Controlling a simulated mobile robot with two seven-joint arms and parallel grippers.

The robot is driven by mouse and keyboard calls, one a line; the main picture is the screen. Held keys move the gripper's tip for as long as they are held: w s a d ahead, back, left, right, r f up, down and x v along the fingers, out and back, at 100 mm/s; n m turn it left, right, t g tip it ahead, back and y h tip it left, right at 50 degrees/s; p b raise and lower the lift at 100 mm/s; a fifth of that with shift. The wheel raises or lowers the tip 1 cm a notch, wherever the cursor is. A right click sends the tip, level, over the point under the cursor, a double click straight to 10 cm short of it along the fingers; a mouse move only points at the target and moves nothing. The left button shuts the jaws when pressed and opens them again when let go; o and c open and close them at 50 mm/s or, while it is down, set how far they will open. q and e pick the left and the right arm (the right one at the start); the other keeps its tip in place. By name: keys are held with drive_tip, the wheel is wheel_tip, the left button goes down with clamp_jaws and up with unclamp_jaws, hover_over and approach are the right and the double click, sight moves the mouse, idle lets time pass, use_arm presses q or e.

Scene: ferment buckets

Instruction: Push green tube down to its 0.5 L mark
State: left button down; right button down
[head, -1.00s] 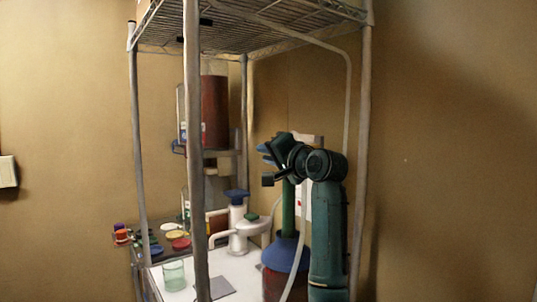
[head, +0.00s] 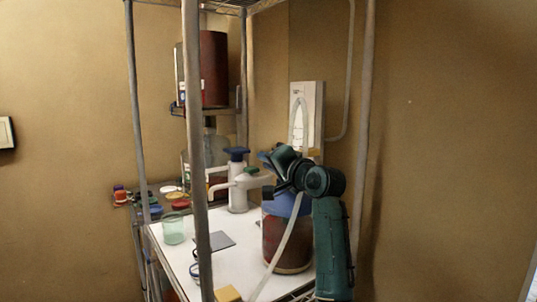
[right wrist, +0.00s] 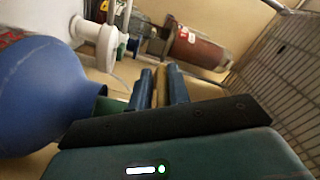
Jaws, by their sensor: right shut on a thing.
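The bucket (head: 285,245), dark red with a blue domed lid (head: 288,205), stands on the white table's right side. My right gripper (head: 272,173) is just above the lid, shut, and covers the green tube in the head view. In the right wrist view the blue lid (right wrist: 35,95) fills the left, and a short green stretch of tube (right wrist: 107,106) runs from it behind my gripper's dark palm. The right fingers (right wrist: 160,88) point away from the camera. The tube's marks cannot be read. My left gripper is not in view.
A pale hose (head: 287,245) arcs over and runs down in front of the bucket. A white pump bottle (head: 237,190) with a blue top and a green glass (head: 173,229) stand left. A rack post (head: 197,150) crosses the view. A white panel (head: 312,105) hangs behind.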

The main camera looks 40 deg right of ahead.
drive_tip(key=shift+f, duration=0.25)
drive_tip(key=c, duration=1.5)
unclamp_jaws()
drive_tip(key=shift+r, duration=0.1)
drive_tip(key=shift+o, duration=0.2)
drive_tip(key=shift+s, duration=0.2)
drive_tip(key=s+a+b, duration=0.1)
drive_tip(key=s+b, duration=0.1)
drive_tip(key=s, duration=1)
drive_tip(key=shift+s+a, duration=0.35)
